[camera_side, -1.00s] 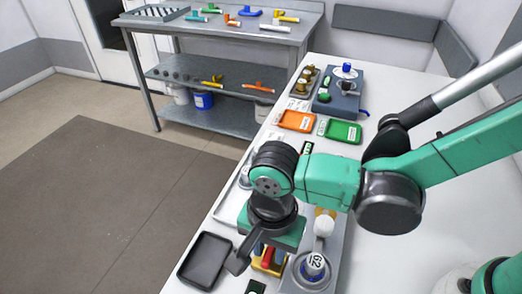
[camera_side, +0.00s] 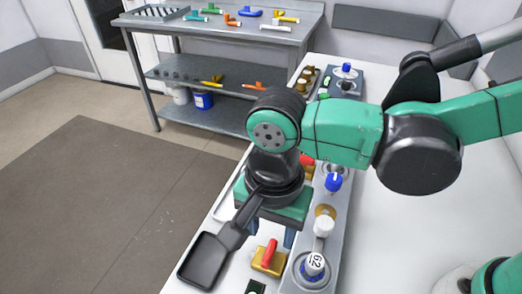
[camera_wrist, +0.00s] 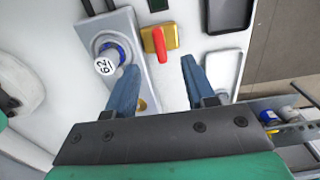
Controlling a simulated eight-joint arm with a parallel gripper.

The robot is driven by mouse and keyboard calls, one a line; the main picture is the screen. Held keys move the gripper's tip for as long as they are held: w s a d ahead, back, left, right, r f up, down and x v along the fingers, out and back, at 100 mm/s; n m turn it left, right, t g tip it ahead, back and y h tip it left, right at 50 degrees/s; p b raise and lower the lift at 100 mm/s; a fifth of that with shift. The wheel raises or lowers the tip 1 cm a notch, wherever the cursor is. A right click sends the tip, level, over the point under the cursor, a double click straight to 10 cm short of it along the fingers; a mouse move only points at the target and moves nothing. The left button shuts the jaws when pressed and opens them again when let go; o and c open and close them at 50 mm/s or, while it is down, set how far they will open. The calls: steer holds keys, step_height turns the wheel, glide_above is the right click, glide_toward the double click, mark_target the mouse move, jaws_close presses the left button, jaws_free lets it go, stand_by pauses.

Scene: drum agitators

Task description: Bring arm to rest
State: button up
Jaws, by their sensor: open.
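My gripper (camera_side: 270,236) hangs from my green and black arm above the white bench, with its blue fingers apart and nothing between them. In the wrist view my gripper (camera_wrist: 159,70) also shows its two fingers spread wide. A yellow block with a red handle (camera_side: 268,255) sits on the bench below and in front of the fingers, clear of them. It also shows in the wrist view (camera_wrist: 158,40), beyond the fingertips. A grey panel (camera_side: 325,255) beside it carries a round dial cap marked 62 (camera_side: 314,265), also in the wrist view (camera_wrist: 105,63).
A black tray (camera_side: 203,262) lies at the bench's left edge. A blue-topped knob (camera_side: 333,182) and white cap (camera_side: 323,226) stand on the panel. A grey shelf table (camera_side: 230,40) with coloured parts stands behind. The bench's right part (camera_side: 385,240) is clear.

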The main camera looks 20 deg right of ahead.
steer(key=w+d+r+n+t, duration=0.2)
steer(key=d+n+t, duration=0.1)
steer(key=d, duration=0.8)
steer(key=w+d+r+n+t, duration=0.2)
steer(key=d+n, duration=0.4)
steer(key=d, duration=0.6)
steer(key=shift+w+r+t, duration=0.2)
steer(key=shift+r+t, duration=0.35)
steer(key=shift+t, duration=0.55)
